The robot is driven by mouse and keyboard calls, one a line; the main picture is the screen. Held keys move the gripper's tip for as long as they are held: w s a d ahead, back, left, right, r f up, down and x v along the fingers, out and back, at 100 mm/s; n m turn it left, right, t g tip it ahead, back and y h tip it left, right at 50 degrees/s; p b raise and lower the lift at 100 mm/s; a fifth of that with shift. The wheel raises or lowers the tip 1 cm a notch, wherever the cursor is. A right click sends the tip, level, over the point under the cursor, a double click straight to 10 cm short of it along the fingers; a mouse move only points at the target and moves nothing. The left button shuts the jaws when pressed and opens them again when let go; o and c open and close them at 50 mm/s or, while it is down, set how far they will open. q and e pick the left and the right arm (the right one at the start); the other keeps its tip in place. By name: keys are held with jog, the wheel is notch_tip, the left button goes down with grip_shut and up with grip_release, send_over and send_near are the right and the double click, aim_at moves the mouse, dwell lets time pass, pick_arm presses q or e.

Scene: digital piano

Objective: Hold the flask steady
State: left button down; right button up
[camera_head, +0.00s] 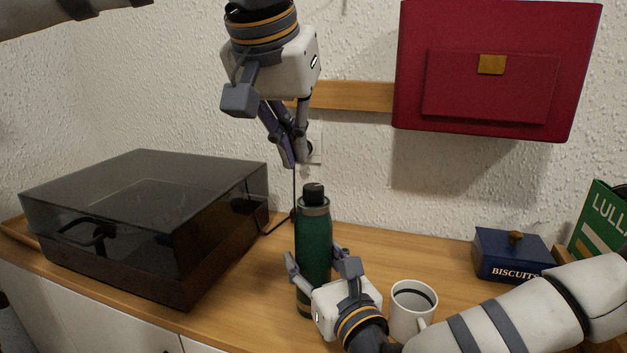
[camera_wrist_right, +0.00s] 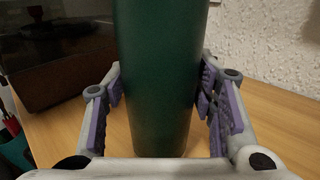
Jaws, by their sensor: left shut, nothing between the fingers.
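A green flask (camera_head: 314,242) with a dark cap stands upright on the wooden top of the cabinet. Its lower body (camera_wrist_right: 160,80) fills the middle of the right wrist view. My right gripper (camera_head: 316,262) is around the flask's lower body, one finger on each side. In the right wrist view, the purple pads of my right gripper (camera_wrist_right: 160,88) lie against both sides of the flask, which is upright. My left gripper (camera_head: 296,160) is shut and empty, pointing down above and slightly left of the flask's cap, apart from it.
A white mug (camera_head: 399,322) stands close to the right of my right gripper. A dark-lidded turntable (camera_head: 150,205) fills the left. A blue biscuit box (camera_head: 505,262) and a green book (camera_head: 603,222) are at the right. A red case (camera_head: 440,100) is on the wall.

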aim_at(321, 268)
jog(key=shift+o, duration=1.2)
jog(key=shift+s+d+r, duration=0.1)
jog(key=shift+s+d, duration=0.15)
jog(key=shift+s, duration=0.3)
jog(key=shift+p+v, duration=0.5)
jog(key=shift+v, duration=1.9)
pick_arm(q)
jog(key=shift+t, duration=0.3)
jog(key=r, duration=0.1)
jog(key=s+r, duration=0.1)
jog(key=r, duration=0.2)
jog(key=shift+s+r, duration=0.3)
